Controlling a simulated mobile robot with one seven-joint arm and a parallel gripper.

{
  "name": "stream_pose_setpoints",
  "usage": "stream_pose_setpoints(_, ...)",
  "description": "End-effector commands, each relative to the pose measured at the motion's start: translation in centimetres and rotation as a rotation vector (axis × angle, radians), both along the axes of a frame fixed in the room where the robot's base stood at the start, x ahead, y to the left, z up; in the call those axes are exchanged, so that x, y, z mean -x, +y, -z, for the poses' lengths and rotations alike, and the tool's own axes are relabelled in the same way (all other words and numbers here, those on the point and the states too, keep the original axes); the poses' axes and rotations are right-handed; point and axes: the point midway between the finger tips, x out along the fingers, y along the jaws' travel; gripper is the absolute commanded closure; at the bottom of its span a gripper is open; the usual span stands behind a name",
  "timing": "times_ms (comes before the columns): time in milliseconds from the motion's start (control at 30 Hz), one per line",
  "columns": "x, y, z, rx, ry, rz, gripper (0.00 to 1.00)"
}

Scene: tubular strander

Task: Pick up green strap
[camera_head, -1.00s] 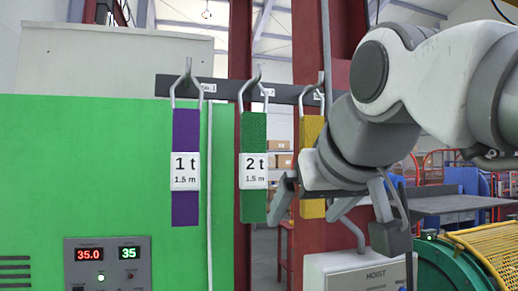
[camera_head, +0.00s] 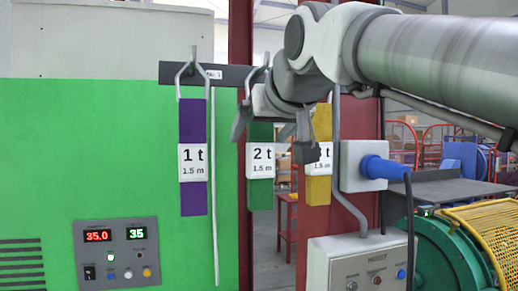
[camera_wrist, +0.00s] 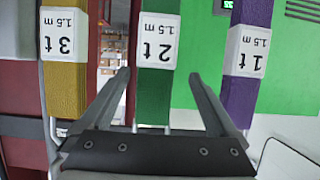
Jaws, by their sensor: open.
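The green strap (camera_head: 260,195) hangs from a hook, between the purple strap (camera_head: 193,120) and the yellow strap (camera_head: 318,190). It has a white label reading 2 t, 1.5 m. My gripper (camera_head: 272,138) is open and empty in front of its upper part, hiding some of it. In the wrist view, which is upside down, the green strap (camera_wrist: 154,95) appears between the two spread fingers of my gripper (camera_wrist: 160,75). The purple strap (camera_wrist: 240,85) and yellow strap (camera_wrist: 58,85) lie outside the fingers. I cannot tell the remaining distance to the strap.
The hook rail (camera_head: 225,75) is fixed across a red post. A green cabinet (camera_head: 90,150) with a control panel (camera_head: 117,250) stands at left.

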Motion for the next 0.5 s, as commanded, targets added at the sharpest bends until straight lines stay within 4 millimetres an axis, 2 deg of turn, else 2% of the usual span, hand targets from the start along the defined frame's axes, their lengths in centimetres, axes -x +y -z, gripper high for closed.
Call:
stream_pose_setpoints(267,-1.9,0.3,1.0,0.001,0.002,0.0,0.05)
stream_pose_setpoints(500,-4.9,0.8,2.8,0.0,0.003,-0.001,0.05)
